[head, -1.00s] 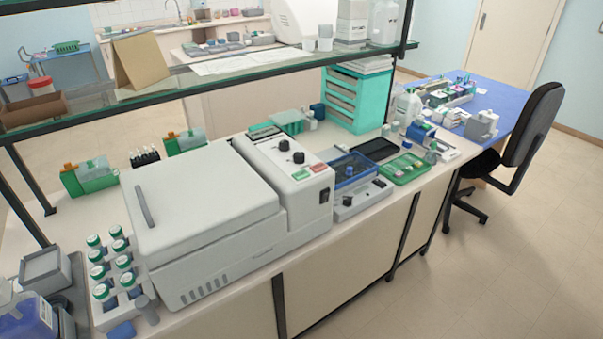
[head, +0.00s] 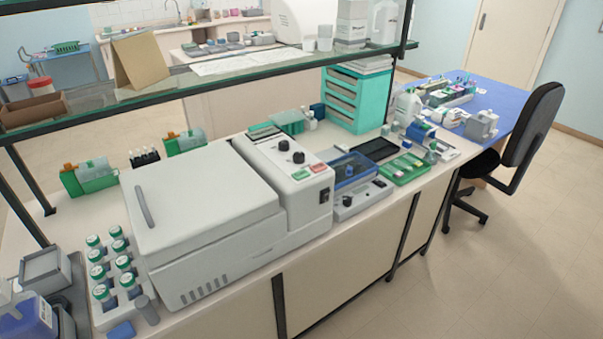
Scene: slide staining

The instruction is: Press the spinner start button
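The spinner (head: 205,205) is a large light grey box with a shut lid and a vent at its front, standing on the bench. Its control panel (head: 262,150) is on its right side, with two black knobs, a green button (head: 301,174) and a red button (head: 319,168) side by side near the panel's front edge. A black switch (head: 325,195) is on the panel's front face. The button labels are too small to read. Neither of my grippers is in view.
A rack of green-capped tubes (head: 107,313) stands left of the spinner. A small device with a blue clear lid (head: 352,171) and a green tray (head: 404,168) stand to its right. A glass shelf (head: 220,70) spans above the bench. A black chair (head: 532,125) stands at the right.

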